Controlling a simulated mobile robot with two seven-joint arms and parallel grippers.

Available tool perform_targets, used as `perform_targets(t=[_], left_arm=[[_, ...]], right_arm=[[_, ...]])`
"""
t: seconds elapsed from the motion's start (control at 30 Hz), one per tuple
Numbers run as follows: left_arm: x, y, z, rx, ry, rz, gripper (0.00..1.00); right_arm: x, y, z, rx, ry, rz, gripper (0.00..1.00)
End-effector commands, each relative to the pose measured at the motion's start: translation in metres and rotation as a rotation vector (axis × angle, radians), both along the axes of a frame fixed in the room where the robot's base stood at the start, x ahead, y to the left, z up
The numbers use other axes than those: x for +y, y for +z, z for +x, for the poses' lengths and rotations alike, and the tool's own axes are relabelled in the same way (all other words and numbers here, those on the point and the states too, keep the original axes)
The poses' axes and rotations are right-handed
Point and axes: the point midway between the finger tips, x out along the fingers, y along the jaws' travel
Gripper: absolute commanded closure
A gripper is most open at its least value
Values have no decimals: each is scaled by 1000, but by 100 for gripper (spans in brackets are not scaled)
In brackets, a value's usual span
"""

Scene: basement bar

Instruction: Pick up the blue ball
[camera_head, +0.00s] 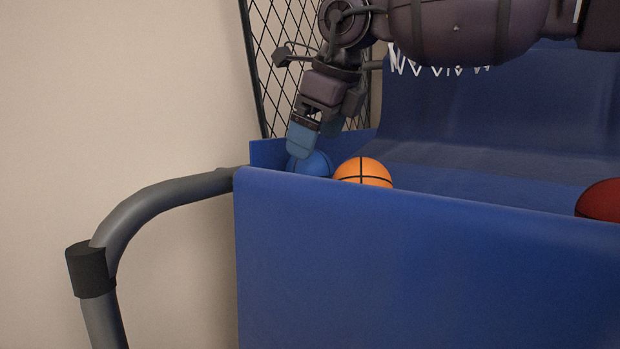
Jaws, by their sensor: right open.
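The blue ball (316,164) sits in the left corner of the blue arcade basketball trough, behind its front wall. The wall hides its lower part. My right gripper (303,140) reaches down from above, with its blue-grey fingertip in front of the ball's upper left side. Its jaws are open, and one finger hides part of the ball. Whether the finger touches the ball I cannot tell. My left gripper does not show.
An orange ball (363,172) lies just right of the blue ball. A dark red ball (601,201) lies at the right edge. The blue front wall (420,265), black side netting (280,60) and grey tube rail (150,200) bound the space.

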Motion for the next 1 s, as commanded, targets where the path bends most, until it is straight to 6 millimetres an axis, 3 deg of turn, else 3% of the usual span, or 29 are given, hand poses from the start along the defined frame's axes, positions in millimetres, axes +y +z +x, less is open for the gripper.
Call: perform_targets(t=[0.27,0.53,0.83,1.0], left_arm=[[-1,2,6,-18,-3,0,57],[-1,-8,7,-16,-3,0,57],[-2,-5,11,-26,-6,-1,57],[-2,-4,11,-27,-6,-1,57]], right_arm=[[4,-18,6,0,0,0,0],[12,-52,17,0,0,-1,0],[13,-56,19,0,0,0,0],[13,-56,19,0,0,0,26]])
